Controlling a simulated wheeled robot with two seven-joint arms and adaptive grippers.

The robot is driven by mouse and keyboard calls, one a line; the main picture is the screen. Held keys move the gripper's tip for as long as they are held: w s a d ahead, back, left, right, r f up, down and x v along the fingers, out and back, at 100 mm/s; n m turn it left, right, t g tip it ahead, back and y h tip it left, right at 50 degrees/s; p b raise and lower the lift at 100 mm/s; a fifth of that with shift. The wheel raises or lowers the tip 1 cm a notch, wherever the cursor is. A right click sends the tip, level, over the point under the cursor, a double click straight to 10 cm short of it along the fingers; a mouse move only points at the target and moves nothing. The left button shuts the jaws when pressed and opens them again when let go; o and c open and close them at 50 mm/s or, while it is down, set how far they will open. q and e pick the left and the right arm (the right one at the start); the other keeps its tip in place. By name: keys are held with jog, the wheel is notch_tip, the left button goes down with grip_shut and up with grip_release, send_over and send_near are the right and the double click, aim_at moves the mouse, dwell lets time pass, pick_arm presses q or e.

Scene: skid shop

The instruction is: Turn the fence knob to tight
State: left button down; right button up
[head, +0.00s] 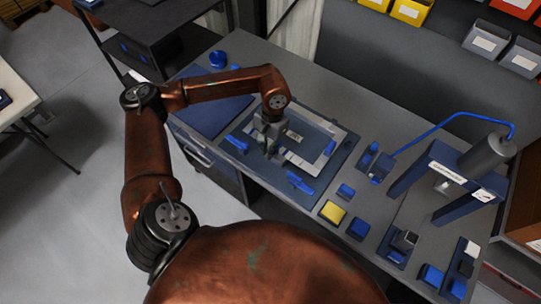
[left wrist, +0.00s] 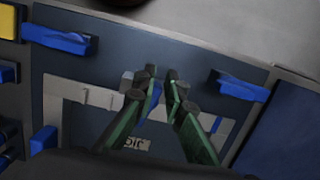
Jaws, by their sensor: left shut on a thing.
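The fixture (head: 316,190) is a dark blue plate on the bench with pale fence bars (head: 303,164) on it. My left gripper (head: 268,150) points down over the fence at the plate's near left part. In the left wrist view its green fingers (left wrist: 160,88) are closed around a small part at the fence, with a blue piece, which looks like the fence knob (left wrist: 153,97), showing between them. The fingers hide most of the knob, so its turn angle cannot be told. A small label with dark letters (left wrist: 135,143) lies beside the fingers. My right gripper is not in view.
Blue clamp-like handles (head: 236,142) (head: 300,183) (head: 330,147) stand around the plate close to my gripper. A blue press (head: 440,170) stands to the right. Several blue blocks and a yellow one (head: 332,212) line the bench front. Bench behind the plate is clear.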

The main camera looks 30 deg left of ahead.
pick_arm(q)
jog(key=shift+w+a, duration=0.1)
jog(key=shift+a, duration=0.3)
jog(key=shift+d+n, duration=0.1)
jog(key=shift+n, duration=0.2)
jog(key=c, duration=2.2)
grip_release()
jog(key=shift+o, duration=1.3)
jog(key=shift+d, duration=0.15)
